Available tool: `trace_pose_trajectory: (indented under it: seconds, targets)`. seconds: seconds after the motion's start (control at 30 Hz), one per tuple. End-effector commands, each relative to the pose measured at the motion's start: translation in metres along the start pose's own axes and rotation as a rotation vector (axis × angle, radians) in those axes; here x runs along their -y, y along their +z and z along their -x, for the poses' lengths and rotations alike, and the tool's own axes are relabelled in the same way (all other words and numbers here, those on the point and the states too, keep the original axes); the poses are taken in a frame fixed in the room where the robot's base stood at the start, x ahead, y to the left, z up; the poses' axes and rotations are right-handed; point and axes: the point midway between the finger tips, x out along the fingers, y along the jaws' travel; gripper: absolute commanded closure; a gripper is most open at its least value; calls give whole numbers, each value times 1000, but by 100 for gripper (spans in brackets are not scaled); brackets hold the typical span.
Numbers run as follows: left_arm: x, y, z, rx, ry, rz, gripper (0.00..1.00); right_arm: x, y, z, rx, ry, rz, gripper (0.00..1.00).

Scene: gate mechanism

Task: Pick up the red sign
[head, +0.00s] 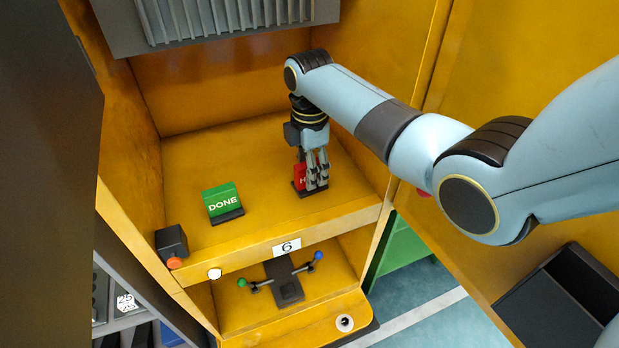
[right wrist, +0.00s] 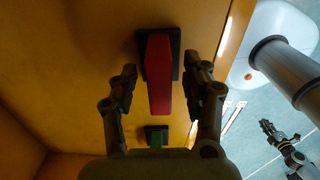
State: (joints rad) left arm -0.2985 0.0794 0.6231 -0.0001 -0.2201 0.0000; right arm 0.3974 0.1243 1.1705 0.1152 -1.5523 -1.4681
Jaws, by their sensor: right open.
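The red sign (head: 299,174) stands on a dark base on the yellow shelf, in the right part of the cabinet. My right gripper (head: 316,184) points down at it and hides much of its face in the head view. In the right wrist view the red sign (right wrist: 159,75) lies between the two open fingers of my right gripper (right wrist: 162,78), with a gap on each side. A gripper that looks like my left one (right wrist: 280,138) shows small at the lower right there; its opening is unclear.
A green DONE sign (head: 222,201) stands on the same shelf to the left. A dark box with an orange button (head: 174,263) sits at the front left corner. Cabinet walls close in both sides, and a grey ribbed unit (head: 220,20) hangs above.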

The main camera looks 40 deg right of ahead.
Motion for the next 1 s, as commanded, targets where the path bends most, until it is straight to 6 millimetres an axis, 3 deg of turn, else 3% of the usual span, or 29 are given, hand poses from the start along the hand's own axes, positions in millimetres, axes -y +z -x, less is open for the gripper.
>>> trace_pose_trajectory:
  seconds: [0.27,0.63,1.0]
  targets:
    - [-2,-1,-1,-2,3,1,100,0,0,-4,0,1,1,52]
    - [-1,2,-1,4,1,0,100,0,0,-4,0,1,1,100]
    - [1,3,1,5,-1,0,100,-1,0,2,0,2,1,100]
